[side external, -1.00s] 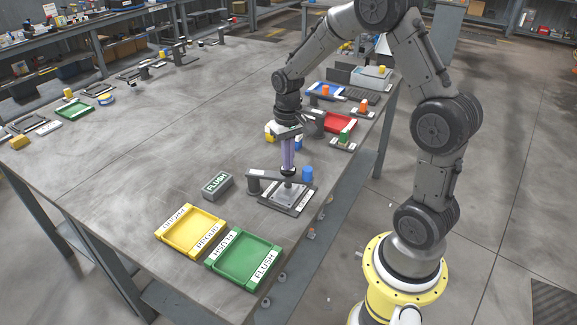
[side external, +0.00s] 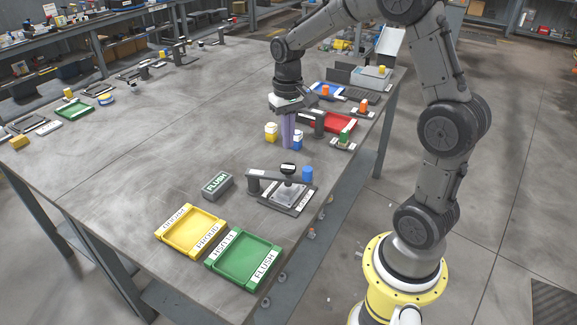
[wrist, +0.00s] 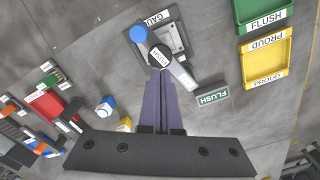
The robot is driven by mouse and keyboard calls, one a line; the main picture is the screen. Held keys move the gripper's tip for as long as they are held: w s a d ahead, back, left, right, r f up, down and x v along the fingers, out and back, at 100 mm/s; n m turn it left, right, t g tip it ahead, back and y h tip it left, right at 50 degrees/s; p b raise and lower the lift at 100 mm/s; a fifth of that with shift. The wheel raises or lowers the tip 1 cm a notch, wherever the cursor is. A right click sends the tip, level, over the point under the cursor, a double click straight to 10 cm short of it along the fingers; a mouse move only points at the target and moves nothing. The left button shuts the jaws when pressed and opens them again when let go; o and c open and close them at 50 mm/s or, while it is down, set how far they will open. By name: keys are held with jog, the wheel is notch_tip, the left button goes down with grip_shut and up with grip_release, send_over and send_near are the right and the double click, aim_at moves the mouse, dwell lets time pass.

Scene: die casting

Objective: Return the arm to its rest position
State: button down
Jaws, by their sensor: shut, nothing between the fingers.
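My gripper (side external: 288,144) hangs pointing down above the bench, its purple fingers together and empty. It is behind the gauge fixture (side external: 290,192), a grey plate with an arm, a black-topped plunger and a blue knob, and stands clear of it. In the wrist view my gripper's fingers (wrist: 162,132) are pressed side by side, with the gauge fixture (wrist: 172,45) beyond their tips. The plunger top there reads PUSH.
A yellow PROUD tray (side external: 190,232), a green FLUSH tray (side external: 243,260) and a grey FLUSH block (side external: 217,185) are at the front. A yellow-topped block (side external: 270,133) and a blue-and-white block (side external: 297,141) stand close to the fingers. A red tray (side external: 340,122) lies behind.

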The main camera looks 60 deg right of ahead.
jog(key=shift+r, duration=0.15)
jog(key=s+a+r+n+t, duration=0.25)
jog(key=s+a+r, duration=0.25)
jog(key=a+r, duration=0.45)
jog(key=s+a+n+t, duration=0.3)
jog(key=s, duration=1)
jog(key=shift+s+a+f, duration=0.25)
jog(key=shift+s, duration=0.05)
jog(key=shift+n, duration=0.25)
